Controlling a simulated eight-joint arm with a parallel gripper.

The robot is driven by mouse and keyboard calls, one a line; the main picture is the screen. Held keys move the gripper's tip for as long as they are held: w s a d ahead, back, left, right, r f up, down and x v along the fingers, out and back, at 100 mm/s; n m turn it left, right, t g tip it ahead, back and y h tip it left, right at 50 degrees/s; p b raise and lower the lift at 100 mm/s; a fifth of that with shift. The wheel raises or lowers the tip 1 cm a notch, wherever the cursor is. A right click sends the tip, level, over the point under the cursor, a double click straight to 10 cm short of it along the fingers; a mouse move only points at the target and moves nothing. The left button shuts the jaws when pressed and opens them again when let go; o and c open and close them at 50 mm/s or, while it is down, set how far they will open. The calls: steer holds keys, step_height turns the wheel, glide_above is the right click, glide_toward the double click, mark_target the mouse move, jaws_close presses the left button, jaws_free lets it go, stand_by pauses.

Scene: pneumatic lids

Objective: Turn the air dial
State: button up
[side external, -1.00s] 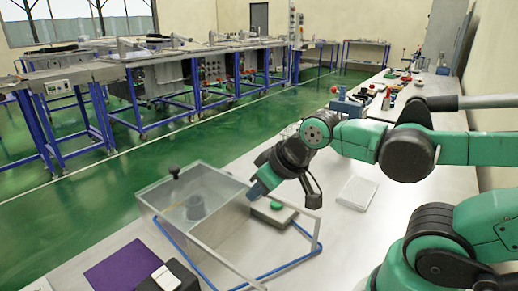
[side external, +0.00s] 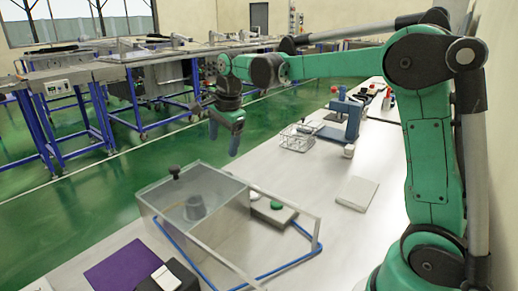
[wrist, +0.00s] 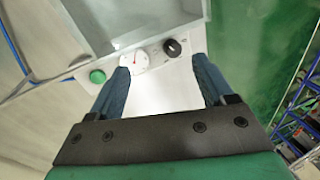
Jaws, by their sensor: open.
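In the wrist view, a pale panel carries a black knob (wrist: 172,47), a white round gauge (wrist: 135,61) with a red needle, and a green button (wrist: 97,76). The knob appears to be the air dial. My gripper (wrist: 161,68) is open, with its two blue fingers apart and nothing between them but pale panel. In the side external view, my gripper (side external: 235,152) hangs in the air behind the clear-walled box (side external: 222,218), well clear of it.
A blue tube (side external: 190,255) and a clear raised lid frame (side external: 317,222) are around the box. A purple mat (side external: 115,266) lies at the front left. A white tray (side external: 357,192), wire rack (side external: 297,137) and blue device (side external: 345,117) stand along the bench.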

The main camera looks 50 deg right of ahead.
steer(key=w+d+f+m, duration=0.1)
steer(key=f+m, duration=0.1)
steer(key=m, duration=0.1)
steer(key=w+d+f+m+g, duration=0.1)
steer(key=w+d+f+m, duration=0.1)
steer(key=m, duration=0.1)
steer(key=w+d+f+m+g, duration=0.1)
steer(key=w+d+f+m, duration=0.1)
steer(key=f+m, duration=0.1)
steer(key=shift+m, duration=0.6)
steer(key=shift+d+f+g, duration=0.15)
steer(key=shift+f+g, duration=0.15)
steer(key=shift+f, duration=0.1)
steer(key=shift+m, duration=0.3)
steer(key=shift+f, duration=2.95)
jaws_close()
